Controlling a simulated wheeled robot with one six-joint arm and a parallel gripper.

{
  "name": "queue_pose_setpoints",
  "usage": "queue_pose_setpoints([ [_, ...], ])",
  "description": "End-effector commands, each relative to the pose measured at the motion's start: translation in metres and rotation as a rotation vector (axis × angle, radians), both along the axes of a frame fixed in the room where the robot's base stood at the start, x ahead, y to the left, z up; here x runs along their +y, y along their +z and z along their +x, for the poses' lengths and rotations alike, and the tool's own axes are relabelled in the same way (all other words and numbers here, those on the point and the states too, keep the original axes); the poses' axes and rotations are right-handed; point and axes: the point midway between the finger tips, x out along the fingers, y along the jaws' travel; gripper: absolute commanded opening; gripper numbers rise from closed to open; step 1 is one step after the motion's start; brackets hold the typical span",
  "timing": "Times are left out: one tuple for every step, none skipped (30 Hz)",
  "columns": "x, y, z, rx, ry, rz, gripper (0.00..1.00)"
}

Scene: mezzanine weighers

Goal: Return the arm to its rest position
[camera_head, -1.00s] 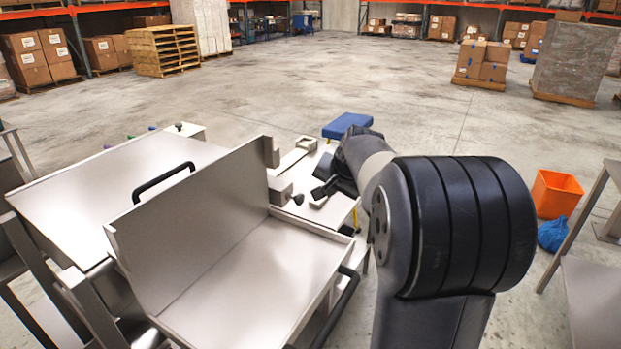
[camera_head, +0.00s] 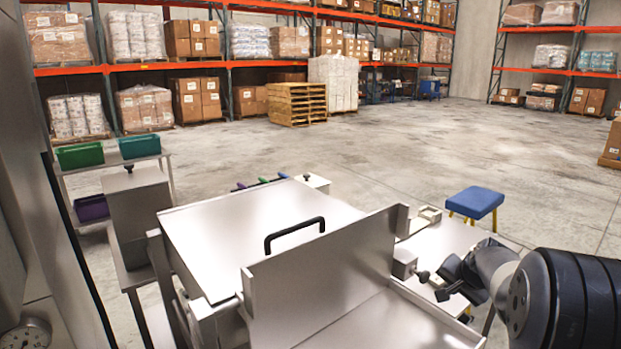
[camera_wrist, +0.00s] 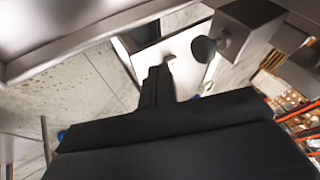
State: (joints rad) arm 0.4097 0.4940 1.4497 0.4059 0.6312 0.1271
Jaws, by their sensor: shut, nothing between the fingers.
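My arm (camera_head: 565,300) reaches in from the lower right in the head view, bent at a large dark joint. My gripper (camera_head: 445,285) is at its far end, close to the metal block with a dark knob (camera_head: 405,263) beside the steel tray. In the wrist view my gripper (camera_wrist: 160,82) has its dark fingers together, with nothing seen between them. The grey block and its round knob (camera_wrist: 204,48) show just beyond the fingers there. I cannot tell whether the gripper touches anything.
A steel bench with a black-handled lid (camera_head: 270,225) and an upright panel (camera_head: 330,275) stands left of my arm. A blue stool (camera_head: 473,202) stands behind. Green bins (camera_head: 80,155) sit on a rack at left. Open concrete floor (camera_head: 370,150) lies beyond.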

Motion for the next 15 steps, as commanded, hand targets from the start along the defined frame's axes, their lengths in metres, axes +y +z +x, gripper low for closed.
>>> queue_pose_setpoints([
  [-0.006,0.0,-0.006,-0.001,-0.003,-0.001,0.0],
  [-0.007,-0.001,-0.009,-0.001,-0.003,-0.001,0.0],
  [-0.01,-0.001,-0.012,-0.001,-0.003,0.001,0.0],
  [-0.011,0.001,-0.014,-0.001,-0.002,0.0,0.0],
  [-0.01,0.005,-0.015,-0.003,-0.001,-0.001,0.0],
  [-0.01,0.008,-0.017,-0.004,-0.001,-0.002,0.0],
  [-0.01,0.009,-0.018,-0.003,-0.001,-0.001,0.0],
  [-0.01,0.01,-0.019,-0.002,0.0,-0.001,0.0],
  [-0.01,0.011,-0.021,-0.001,0.0,0.0,0.0],
  [-0.01,0.012,-0.021,-0.001,0.0,0.0,0.0],
  [-0.01,0.012,-0.022,-0.001,0.0,-0.001,0.0],
  [-0.01,0.013,-0.022,-0.001,0.0,-0.001,0.0],
  [-0.01,0.013,-0.022,-0.001,0.0,-0.001,0.0],
  [-0.01,0.013,-0.023,-0.001,0.0,-0.001,0.0],
  [-0.01,0.013,-0.023,-0.001,0.0,-0.001,0.0],
])
